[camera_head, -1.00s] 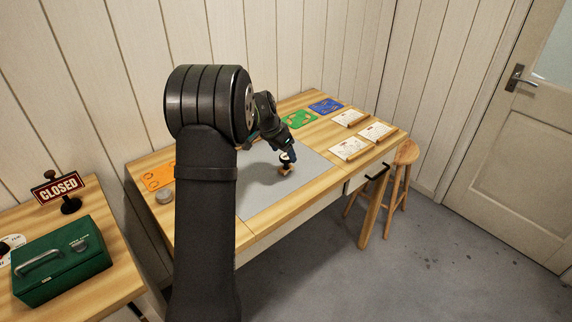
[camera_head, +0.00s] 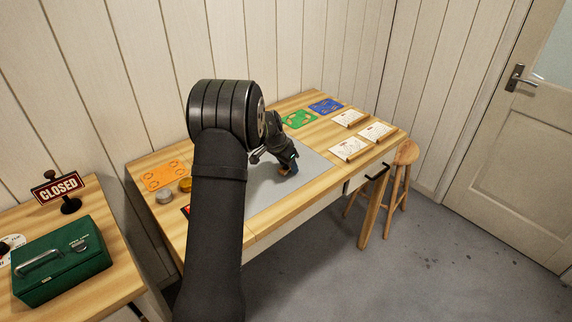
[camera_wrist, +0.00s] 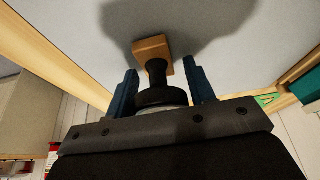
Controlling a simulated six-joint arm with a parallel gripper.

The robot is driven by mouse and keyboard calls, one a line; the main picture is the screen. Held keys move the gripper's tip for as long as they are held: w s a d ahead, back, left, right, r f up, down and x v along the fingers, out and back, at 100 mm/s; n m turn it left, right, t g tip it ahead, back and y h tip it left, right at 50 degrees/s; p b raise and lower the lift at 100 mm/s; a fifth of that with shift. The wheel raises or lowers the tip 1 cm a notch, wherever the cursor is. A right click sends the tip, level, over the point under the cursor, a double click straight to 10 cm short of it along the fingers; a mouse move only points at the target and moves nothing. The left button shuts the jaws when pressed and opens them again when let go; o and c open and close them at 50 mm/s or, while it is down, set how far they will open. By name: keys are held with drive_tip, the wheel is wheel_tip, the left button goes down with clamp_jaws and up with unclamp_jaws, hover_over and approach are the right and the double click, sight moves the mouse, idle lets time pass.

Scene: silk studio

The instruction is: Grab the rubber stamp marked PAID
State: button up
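A stamp with a square wooden base (camera_wrist: 152,48) and a black handle (camera_wrist: 157,72) is on the grey mat (camera_head: 262,196). In the wrist view, its wide black knob (camera_wrist: 160,97) lies between the two blue fingers of my gripper (camera_wrist: 165,82). The fingers are apart, one on each side, and do not look closed on the knob. In the head view, my gripper (camera_head: 289,168) is low over the mat and hides most of the stamp. No PAID marking is readable.
Orange (camera_head: 160,176), green (camera_head: 299,119) and blue (camera_head: 326,106) sheets lie on the workbench. Several white cards on wooden holders (camera_head: 349,148) stand at its right. A grey tin (camera_head: 164,197) and an amber tin (camera_head: 186,185) are at left. A green box (camera_head: 62,262) sits on another table.

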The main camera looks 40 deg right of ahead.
drive_tip(key=c, duration=0.6)
drive_tip(key=shift+r, duration=0.1)
